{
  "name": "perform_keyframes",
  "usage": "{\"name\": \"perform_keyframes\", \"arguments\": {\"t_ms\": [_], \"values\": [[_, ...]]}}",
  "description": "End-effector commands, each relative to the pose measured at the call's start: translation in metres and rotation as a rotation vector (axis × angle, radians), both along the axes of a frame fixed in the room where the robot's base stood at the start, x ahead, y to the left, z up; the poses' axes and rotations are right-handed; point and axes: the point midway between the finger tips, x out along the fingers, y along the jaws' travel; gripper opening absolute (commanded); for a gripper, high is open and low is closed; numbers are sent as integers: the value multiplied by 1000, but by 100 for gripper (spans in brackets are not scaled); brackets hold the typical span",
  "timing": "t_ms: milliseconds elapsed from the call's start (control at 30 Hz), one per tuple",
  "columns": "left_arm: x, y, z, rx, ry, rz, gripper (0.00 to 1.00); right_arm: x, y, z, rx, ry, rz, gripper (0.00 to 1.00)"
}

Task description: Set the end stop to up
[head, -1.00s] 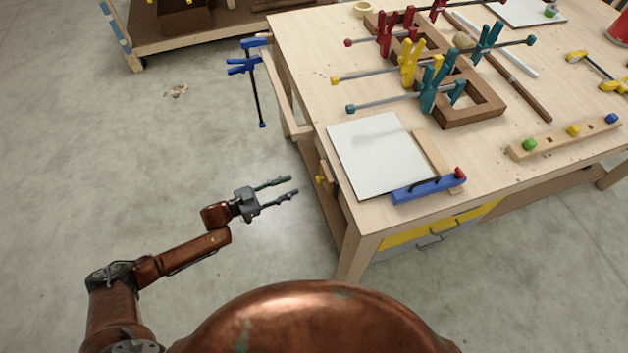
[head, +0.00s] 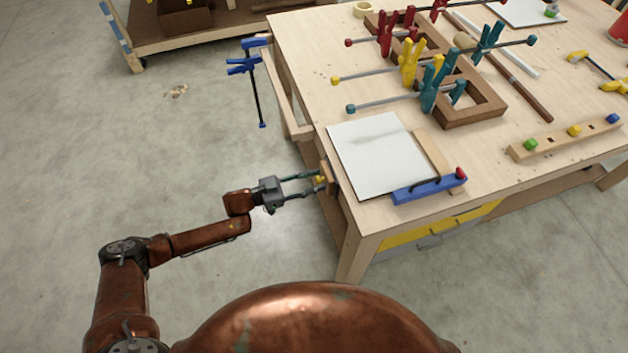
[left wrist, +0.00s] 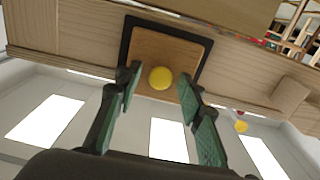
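The end stop (head: 329,169) looks like a small wooden block with a yellow knob, at the left side of the workbench near its front corner. In the left wrist view the block (left wrist: 176,48) sits in a dark frame, with the round yellow knob (left wrist: 161,78) on its face. My left gripper (head: 322,180) is open, its fingers pointing at the block. In the left wrist view its green-padded fingers (left wrist: 158,84) stand on either side of the knob, with gaps showing. I cannot tell whether the block rises above the bench top. My right gripper is not in view.
The workbench top (head: 300,50) holds a white sheet (head: 375,155), a blue-handled tool (head: 430,190) and several clamps on a wooden frame (head: 480,110). A blue clamp (head: 255,90) hangs off the left side.

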Motion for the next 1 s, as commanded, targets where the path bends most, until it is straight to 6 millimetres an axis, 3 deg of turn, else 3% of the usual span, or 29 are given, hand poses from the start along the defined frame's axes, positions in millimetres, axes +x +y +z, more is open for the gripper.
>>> {"name": "perform_keyframes", "arguments": {"t_ms": [133,633,1000], "values": [[0,0,0,0,0,0,35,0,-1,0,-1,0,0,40],[0,1,0,0,-1,1,1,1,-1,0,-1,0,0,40],[1,1,0,0,-1,2,0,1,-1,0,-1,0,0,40]]}}
